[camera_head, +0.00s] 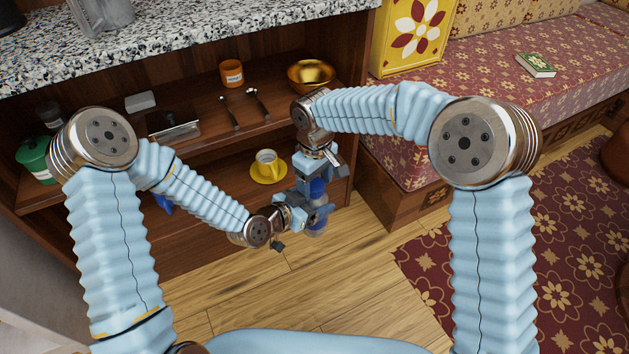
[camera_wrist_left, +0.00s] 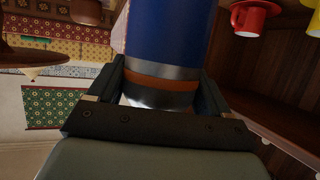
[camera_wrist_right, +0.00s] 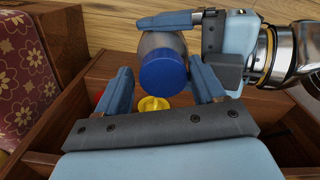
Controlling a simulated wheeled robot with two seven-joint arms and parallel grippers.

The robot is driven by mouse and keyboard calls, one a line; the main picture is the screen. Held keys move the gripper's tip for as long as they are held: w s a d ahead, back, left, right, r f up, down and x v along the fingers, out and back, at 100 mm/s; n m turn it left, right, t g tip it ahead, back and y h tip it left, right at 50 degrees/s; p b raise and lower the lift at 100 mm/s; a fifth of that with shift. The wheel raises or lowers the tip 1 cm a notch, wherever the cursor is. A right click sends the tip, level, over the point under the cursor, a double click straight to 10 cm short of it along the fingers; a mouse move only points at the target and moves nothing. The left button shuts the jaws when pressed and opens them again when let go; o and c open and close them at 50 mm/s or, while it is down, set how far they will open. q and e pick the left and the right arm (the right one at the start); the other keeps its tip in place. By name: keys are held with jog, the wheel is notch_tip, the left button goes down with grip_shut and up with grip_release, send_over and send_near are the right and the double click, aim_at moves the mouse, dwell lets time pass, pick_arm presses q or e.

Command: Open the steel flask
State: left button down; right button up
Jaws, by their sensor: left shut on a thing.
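The steel flask shows a blue cap (camera_head: 317,188) and a grey metal lower part (camera_head: 315,231) in the head view, partly hidden by my grippers. My left gripper (camera_head: 318,211) is shut on the flask's body. In the left wrist view the flask's blue part (camera_wrist_left: 168,30) rises above a steel band and an orange band, between the fingers. My right gripper (camera_head: 319,178) is open at the cap.
A yellow cup on a yellow saucer (camera_head: 269,174) stands on the lower shelf just left of my right gripper. An orange cup (camera_head: 231,73), a gold bowl (camera_head: 311,75) and utensils are on the upper shelf. The bench (camera_head: 400,205) is close on the right. Floor in front is clear.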

jog(key=shift+o, duration=0.5)
jog(key=shift+s, duration=0.1)
jog(key=shift+a, duration=0.15)
jog(key=shift+s+a, duration=0.1)
